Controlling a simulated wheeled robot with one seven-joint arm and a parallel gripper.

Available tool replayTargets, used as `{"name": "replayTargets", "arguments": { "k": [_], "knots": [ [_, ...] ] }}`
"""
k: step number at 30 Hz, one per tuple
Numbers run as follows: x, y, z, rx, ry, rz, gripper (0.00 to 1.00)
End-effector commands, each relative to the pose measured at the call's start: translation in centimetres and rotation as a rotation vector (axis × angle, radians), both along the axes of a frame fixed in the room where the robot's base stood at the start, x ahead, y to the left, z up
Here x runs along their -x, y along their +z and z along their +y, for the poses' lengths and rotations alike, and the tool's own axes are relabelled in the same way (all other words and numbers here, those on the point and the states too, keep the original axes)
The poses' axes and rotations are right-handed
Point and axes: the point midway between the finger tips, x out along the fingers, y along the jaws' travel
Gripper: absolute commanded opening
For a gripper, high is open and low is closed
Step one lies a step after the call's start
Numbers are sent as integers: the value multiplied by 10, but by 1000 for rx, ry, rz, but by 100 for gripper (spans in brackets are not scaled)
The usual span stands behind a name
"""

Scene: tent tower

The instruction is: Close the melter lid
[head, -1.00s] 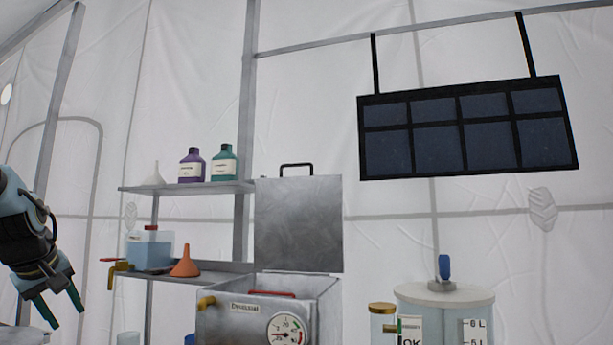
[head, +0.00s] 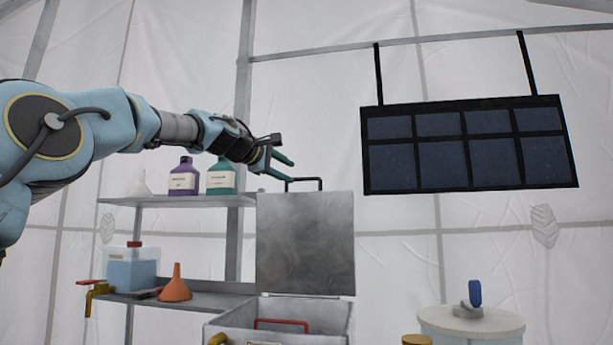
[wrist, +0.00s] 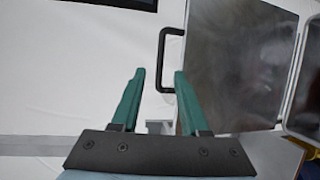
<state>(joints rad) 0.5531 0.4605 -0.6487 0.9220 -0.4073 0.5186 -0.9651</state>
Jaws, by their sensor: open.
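The melter (head: 235,324) is a grey metal box at the bottom of the head view. Its lid (head: 305,245) stands upright, open, with a black handle (head: 304,179) on its top edge. In the wrist view the lid (wrist: 240,62) is at the right and its handle (wrist: 163,60) lies just ahead of the fingertips. My gripper (head: 282,168) is open and empty, with green fingers just left of and slightly above the handle. In the wrist view my gripper (wrist: 160,75) has its fingers apart, with the handle seen in line with the gap. I see no contact.
A shelf (head: 225,200) with a purple bottle (head: 184,177), a teal bottle (head: 221,178) and a white funnel stands left of the lid. The lower shelf (head: 205,298) holds an orange funnel (head: 176,286) and a blue-filled container (head: 131,270). A dark panel (head: 470,148) hangs at right.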

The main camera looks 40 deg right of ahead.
Motion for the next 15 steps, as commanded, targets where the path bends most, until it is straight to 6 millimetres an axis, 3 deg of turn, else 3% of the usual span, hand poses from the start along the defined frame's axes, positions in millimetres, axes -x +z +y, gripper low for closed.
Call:
{"name": "replayTargets", "arguments": {
  "k": [9,15],
  "knots": [
    [-9,-4,-58,-3,-1,1,45],
    [-14,-9,-75,-2,1,-1,45]
  ]
}}
